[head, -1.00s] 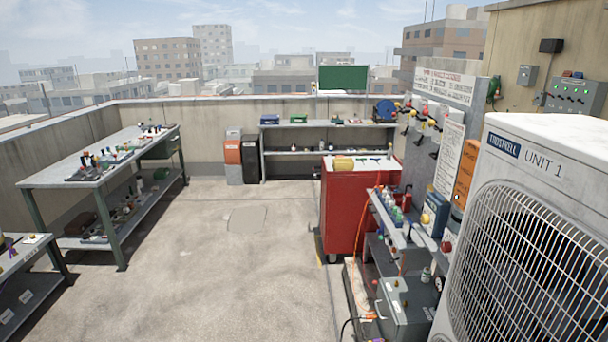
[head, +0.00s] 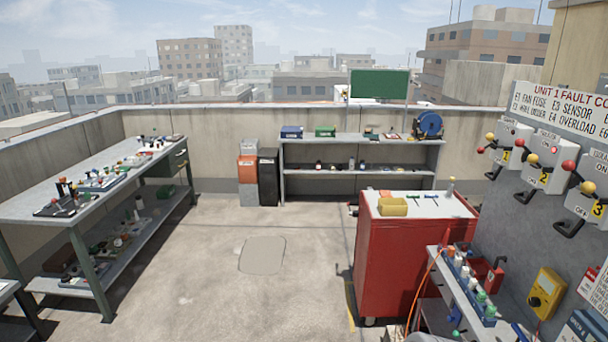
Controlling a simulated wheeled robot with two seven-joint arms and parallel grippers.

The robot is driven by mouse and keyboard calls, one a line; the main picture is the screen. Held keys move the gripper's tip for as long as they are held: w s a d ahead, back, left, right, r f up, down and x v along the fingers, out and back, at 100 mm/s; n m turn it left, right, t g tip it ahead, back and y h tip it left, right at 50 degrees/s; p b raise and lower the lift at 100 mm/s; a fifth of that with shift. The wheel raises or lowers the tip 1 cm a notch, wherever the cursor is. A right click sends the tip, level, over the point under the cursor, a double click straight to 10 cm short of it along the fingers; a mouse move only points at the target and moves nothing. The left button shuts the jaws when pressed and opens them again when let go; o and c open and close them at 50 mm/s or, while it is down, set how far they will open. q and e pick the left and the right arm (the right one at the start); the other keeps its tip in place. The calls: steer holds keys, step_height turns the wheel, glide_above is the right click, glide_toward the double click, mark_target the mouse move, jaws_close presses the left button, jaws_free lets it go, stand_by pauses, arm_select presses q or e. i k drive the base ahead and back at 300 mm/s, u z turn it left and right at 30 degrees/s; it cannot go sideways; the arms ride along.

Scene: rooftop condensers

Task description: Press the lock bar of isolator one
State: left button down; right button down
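Several isolators hang on the grey panel at the right of the head view, under the fault code sign (head: 565,105). Isolator one (head: 512,141) is a light box with a yellow "1" label, a black handle and red and yellow knobs. Isolator two (head: 545,166) and isolator three (head: 585,202) are nearer, to its right. Which part of isolator one is the lock bar is too small to tell. Neither of my grippers is in view.
A red tool cabinet (head: 400,265) stands before the panel, with a shelf of bottles (head: 470,285) nearer. A long workbench (head: 100,185) runs along the left. A low shelf unit (head: 360,160) is at the back. The middle floor (head: 230,300) is clear.

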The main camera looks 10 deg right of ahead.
mark_target(489, 137)
steer(key=z, duration=0.15)
steer(key=i, duration=2)
steer(key=z, duration=1.25)
steer(key=i, duration=1.3)
steer(key=z, duration=1.45)
steer(key=i, duration=0.25)
steer(key=z, duration=0.15)
